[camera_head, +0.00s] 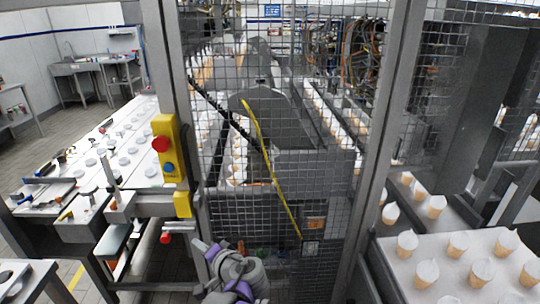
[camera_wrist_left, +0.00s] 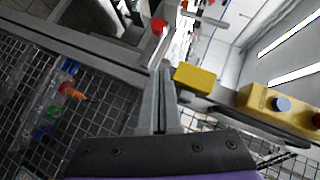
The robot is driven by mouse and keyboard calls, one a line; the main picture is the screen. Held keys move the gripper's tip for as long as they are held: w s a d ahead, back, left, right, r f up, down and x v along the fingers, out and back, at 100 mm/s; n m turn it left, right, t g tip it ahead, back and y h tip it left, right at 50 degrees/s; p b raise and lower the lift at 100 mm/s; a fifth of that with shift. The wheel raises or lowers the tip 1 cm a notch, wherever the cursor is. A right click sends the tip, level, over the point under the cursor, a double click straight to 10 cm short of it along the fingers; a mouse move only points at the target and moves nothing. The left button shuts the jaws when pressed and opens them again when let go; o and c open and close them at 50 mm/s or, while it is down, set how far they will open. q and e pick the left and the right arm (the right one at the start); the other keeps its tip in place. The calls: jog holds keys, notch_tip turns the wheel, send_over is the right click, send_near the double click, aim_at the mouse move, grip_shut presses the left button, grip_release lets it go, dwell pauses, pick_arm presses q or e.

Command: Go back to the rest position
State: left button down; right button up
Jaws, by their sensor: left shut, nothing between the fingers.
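My left gripper (camera_head: 207,248) is at the bottom centre of the head view, grey with purple parts. It is shut and empty, in front of the wire mesh fence (camera_head: 262,225). In the left wrist view, a dark bolted edge with purple below it, part of my own wrist, fills the bottom. My right gripper does not show in either view.
A yellow control box (camera_head: 169,150) with red and blue buttons is on the fence post, up and left of my gripper. It also shows in the left wrist view (camera_wrist_left: 256,98). A white table (camera_head: 118,150) is at left. Cones stand on a tray (camera_head: 400,270) at right.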

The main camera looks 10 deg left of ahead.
pick_arm(q)
jog(key=s+d+f+n+g+h, duration=0.1)
jog(key=s+d+f+h, duration=0.2)
jog(key=s, duration=0.4)
jog(key=s+d+f+n+g+h, duration=0.1)
jog(key=s+d+f+h, duration=0.2)
jog(key=s, duration=0.5)
jog(key=s+d+f+n+h+p, duration=0.1)
jog(key=s+d+f+h, duration=0.2)
jog(key=s+d+h, duration=0.2)
jog(key=shift+s+g+h, duration=0.3)
jog(key=shift+s+g, duration=0.1)
jog(key=shift+s, duration=0.75)
jog(key=shift+a+f, duration=0.1)
